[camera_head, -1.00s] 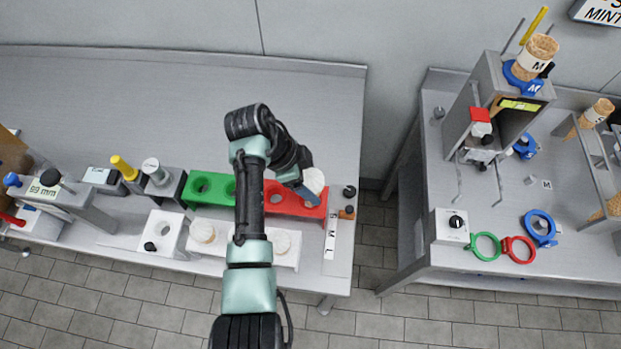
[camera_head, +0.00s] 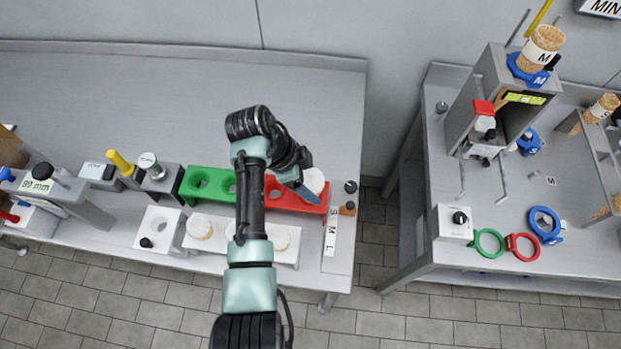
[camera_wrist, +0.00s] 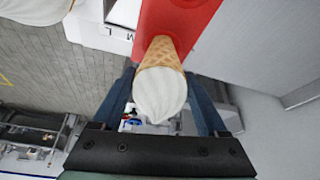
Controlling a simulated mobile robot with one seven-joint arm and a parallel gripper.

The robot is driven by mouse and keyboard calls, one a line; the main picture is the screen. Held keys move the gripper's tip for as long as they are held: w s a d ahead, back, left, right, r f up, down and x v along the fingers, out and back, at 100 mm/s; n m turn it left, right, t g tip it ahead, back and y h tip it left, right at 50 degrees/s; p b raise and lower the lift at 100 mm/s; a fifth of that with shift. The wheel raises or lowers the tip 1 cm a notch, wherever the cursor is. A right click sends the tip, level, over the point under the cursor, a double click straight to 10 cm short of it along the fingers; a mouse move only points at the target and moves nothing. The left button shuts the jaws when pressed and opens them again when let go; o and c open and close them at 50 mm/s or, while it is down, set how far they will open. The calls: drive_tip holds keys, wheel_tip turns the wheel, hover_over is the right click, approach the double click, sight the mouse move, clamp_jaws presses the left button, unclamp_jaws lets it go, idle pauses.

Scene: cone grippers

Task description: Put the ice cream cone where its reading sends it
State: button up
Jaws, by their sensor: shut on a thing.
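The ice cream cone has a white top (camera_wrist: 158,97) and a brown waffle body (camera_wrist: 161,52). My gripper (camera_wrist: 159,77) is shut on it, with one dark blue finger on each side. In the head view the white top (camera_head: 314,180) shows at the right end of the red rack (camera_head: 285,194), beside a blue finger. The waffle overlaps the red rack in the wrist view; I cannot tell if its tip sits in a hole. The green rack (camera_head: 213,183) adjoins on the left. A gauge (camera_head: 37,187) at far left shows a display that seems to read 90 mm.
A white stand (camera_head: 190,245) with white-topped items is in front of the racks. A strip marked S, M, L (camera_head: 330,230) lies at right. Across a floor gap, another table holds a grey machine (camera_head: 490,85), a dial box (camera_head: 455,224) and green, red and blue rings.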

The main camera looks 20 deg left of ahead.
drive_tip(key=shift+f, duration=0.2)
drive_tip(key=o, duration=0.9)
drive_tip(key=v, duration=1.3)
drive_tip(key=shift+p, duration=0.4)
